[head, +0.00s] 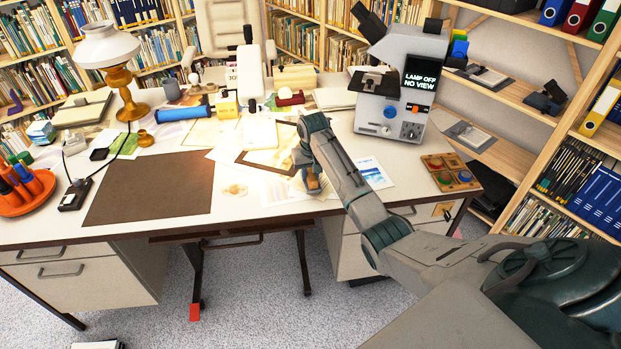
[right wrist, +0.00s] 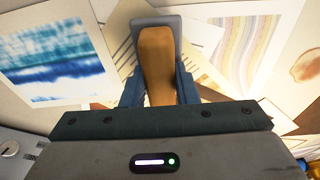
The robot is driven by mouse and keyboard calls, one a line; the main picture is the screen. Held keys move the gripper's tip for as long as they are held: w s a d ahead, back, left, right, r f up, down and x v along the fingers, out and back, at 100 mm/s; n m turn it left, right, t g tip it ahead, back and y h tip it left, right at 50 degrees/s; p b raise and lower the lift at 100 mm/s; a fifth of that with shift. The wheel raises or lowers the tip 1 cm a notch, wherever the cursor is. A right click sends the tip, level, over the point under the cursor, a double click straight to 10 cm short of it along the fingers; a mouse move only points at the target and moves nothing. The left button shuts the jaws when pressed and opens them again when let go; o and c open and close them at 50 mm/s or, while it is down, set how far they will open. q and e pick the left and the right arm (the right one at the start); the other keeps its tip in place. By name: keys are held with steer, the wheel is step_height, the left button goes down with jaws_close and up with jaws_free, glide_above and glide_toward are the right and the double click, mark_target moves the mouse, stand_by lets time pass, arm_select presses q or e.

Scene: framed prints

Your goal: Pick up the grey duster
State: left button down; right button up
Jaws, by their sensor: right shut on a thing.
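The grey duster has a brown wooden handle (right wrist: 157,55) on a grey base (right wrist: 155,21). In the head view the duster (head: 312,183) shows small, over the loose papers near the desk's front right, partly hidden by my gripper. My right gripper (head: 308,168) comes down on it from above. In the right wrist view the two dark fingers of my right gripper (right wrist: 158,88) are shut on the handle, one on each side. I cannot tell whether the base touches the papers or is just above them. My left gripper is not in view.
The white desk holds a brown mat (head: 150,188), an oil-style lamp (head: 118,70), a blue roll (head: 183,113) and several prints. A grey viewer (head: 397,90) reading "LAMP OFF NO VIEW" stands behind right. A wooden button tray (head: 450,172) sits at the right edge.

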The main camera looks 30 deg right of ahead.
steer(key=shift+r, duration=0.9)
steer(key=s+r+b, duration=0.1)
steer(key=s, duration=1.5)
steer(key=shift+d+r+b, duration=0.15)
steer(key=shift+r+b, duration=0.05)
steer(key=shift+b, duration=0.15)
